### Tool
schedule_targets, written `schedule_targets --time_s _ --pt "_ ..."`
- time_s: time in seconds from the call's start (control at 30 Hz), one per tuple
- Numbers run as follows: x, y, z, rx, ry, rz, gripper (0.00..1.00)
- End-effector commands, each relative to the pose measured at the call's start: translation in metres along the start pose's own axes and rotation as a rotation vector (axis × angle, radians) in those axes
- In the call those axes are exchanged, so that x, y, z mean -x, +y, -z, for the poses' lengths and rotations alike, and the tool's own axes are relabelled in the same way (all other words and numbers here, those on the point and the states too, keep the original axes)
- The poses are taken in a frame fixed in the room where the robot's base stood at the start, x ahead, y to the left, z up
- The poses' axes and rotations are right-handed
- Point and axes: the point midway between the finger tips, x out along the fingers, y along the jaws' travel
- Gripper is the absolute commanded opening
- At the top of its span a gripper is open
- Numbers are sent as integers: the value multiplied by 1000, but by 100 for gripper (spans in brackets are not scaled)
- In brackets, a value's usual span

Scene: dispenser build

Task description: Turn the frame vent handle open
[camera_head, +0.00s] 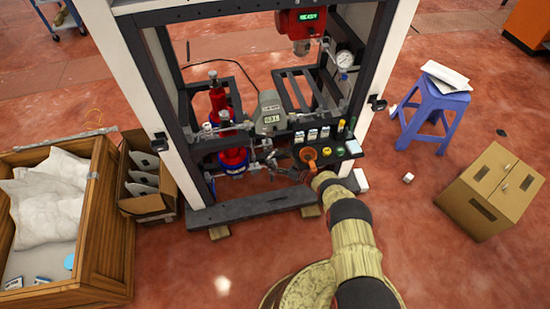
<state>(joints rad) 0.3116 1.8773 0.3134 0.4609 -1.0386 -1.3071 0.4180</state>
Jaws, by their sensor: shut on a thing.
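A dark metal frame (260,205) with white posts stands in the middle, holding pipes, valves and a grey meter. My arm reaches in from the lower right, and my gripper (274,168) is low in the frame, below the grey meter (269,113). It is shut on a small fitting at the pipework (267,150), which appears to be the frame vent handle. The fingers and the fitting are small and overlap, so the handle's exact angle cannot be told.
A shelf of small bottles (327,150), a red display unit (301,22) and a pressure gauge (345,59) are close by. A wooden crate (108,225) and cardboard box (148,202) stand left, a blue stool (432,108) and carton (490,190) right. Red floor between is mostly clear.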

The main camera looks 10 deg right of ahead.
Motion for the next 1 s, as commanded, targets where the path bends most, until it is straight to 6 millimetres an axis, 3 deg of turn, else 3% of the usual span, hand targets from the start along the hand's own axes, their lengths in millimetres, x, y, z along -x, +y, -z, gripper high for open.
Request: schedule_targets --time_s 0.83,0.87,1.0 --pt "0 4 1 2 0 122 47" --pt "0 4 1 2 0 122 74" --pt "0 3 1 2 0 122 82"
